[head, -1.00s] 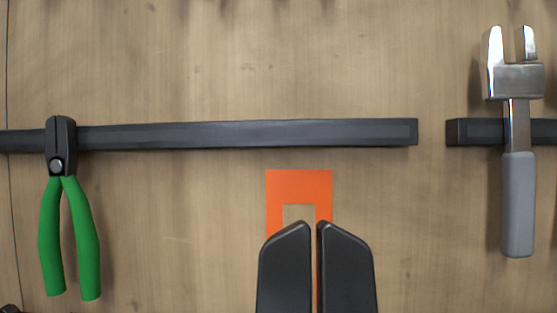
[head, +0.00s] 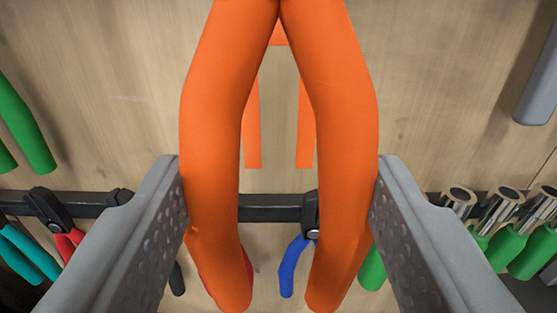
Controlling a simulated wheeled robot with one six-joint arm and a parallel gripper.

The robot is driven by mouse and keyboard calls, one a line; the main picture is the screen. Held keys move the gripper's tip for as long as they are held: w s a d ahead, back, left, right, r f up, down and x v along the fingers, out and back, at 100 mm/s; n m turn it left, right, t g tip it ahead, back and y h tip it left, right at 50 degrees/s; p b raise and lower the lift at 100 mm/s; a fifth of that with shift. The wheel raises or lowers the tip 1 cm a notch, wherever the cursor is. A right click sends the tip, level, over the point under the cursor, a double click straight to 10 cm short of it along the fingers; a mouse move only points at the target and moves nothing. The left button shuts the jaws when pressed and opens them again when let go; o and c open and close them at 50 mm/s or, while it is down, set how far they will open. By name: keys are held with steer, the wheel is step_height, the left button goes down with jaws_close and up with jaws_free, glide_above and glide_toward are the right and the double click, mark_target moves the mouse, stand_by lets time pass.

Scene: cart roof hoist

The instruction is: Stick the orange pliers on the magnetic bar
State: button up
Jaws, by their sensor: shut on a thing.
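The orange pliers (head: 212,110) fill the middle of the head view, handles downward. Their head is out of view above the top edge. My gripper (head: 279,175) is shut on them, one grey perforated finger against the outer side of each handle. An orange mark (head: 252,135) shaped like pliers shows on the wooden board behind, between the handles. The upper magnetic bar, seen earlier, is out of view now, so the gap between it and the pliers' head cannot be told. A lower dark bar (head: 262,207) crosses the board behind the handles.
Green pliers (head: 28,130) hang at upper left and a grey-handled tool (head: 540,80) at upper right. The lower bar carries teal (head: 25,250), red (head: 70,243) and blue (head: 293,262) handled tools, and several green-handled socket drivers (head: 495,240). The board around the orange mark is clear.

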steer(key=shift+w+f, duration=0.1)
steer(key=shift+w, duration=5.2)
steer(key=shift+w, duration=0.6)
steer(key=o, duration=1.2)
steer(key=shift+s, duration=0.15)
steer(key=s, duration=1.7)
steer(key=shift+s, duration=0.15)
steer(key=s, duration=2)
steer(key=shift+g, duration=0.3)
steer(key=s+f, duration=0.2)
steer(key=s, duration=0.4)
steer(key=s+f, duration=0.3)
steer(key=s, duration=0.4)
steer(key=s+f, duration=0.3)
steer(key=s, duration=0.3)
steer(key=shift+s+f, duration=0.2)
